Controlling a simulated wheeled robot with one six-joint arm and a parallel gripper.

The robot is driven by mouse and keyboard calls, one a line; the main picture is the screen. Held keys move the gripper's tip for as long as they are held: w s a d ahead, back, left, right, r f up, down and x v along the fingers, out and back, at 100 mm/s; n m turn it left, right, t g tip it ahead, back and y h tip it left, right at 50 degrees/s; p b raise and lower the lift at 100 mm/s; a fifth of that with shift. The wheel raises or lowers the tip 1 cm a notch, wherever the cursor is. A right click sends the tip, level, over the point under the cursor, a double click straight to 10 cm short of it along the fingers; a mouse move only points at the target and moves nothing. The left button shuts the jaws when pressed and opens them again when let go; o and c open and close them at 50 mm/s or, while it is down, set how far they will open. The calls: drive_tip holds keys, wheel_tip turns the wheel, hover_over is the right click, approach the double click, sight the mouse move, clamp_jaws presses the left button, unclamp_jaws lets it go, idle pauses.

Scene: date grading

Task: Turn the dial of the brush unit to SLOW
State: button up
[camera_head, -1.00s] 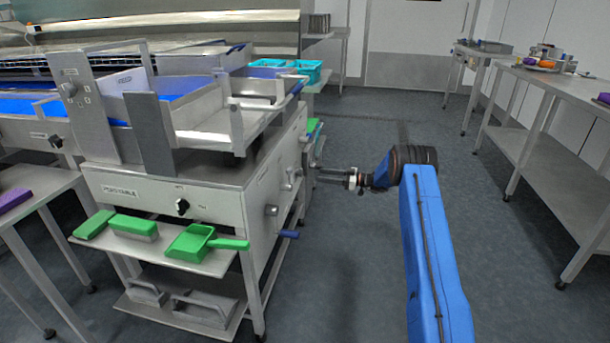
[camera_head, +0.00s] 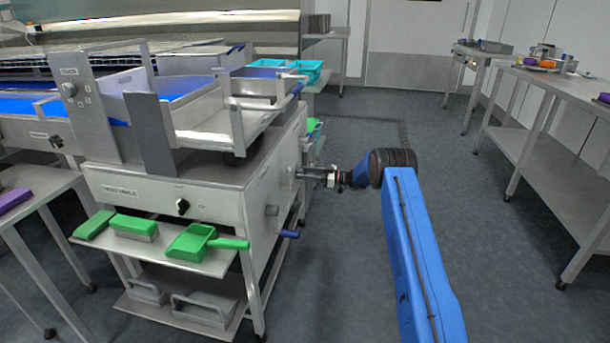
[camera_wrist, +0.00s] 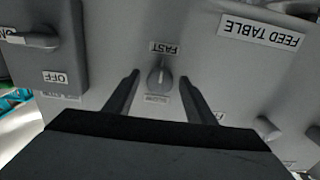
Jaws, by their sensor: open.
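In the wrist view a small grey dial (camera_wrist: 160,77) sits on a pale panel, between an upside-down FAST label (camera_wrist: 165,47) and a SLOW label (camera_wrist: 157,98). Its raised grip runs roughly along the line between the labels; I cannot tell for sure which end is the pointer. My gripper (camera_wrist: 158,80) is open, with one finger on each side of the dial and a gap to both. In the head view my gripper (camera_head: 304,173) reaches left to the right side panel (camera_head: 262,185) of the steel machine; the dial is not clear there.
In the wrist view a switch box (camera_wrist: 42,45) with ON and OFF labels is at left, a FEED TABLE label (camera_wrist: 261,30) at upper right, and another knob (camera_wrist: 266,127) at lower right. A blue-handled lever (camera_head: 289,234) juts from the machine below my gripper. The floor at right is clear.

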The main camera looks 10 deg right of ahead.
drive_tip(key=c, duration=1)
drive_tip(key=shift+c, duration=0.2)
drive_tip(key=shift+m, duration=0.4)
drive_tip(key=shift+d+m, duration=0.15)
drive_tip(key=shift+m, duration=17.45)
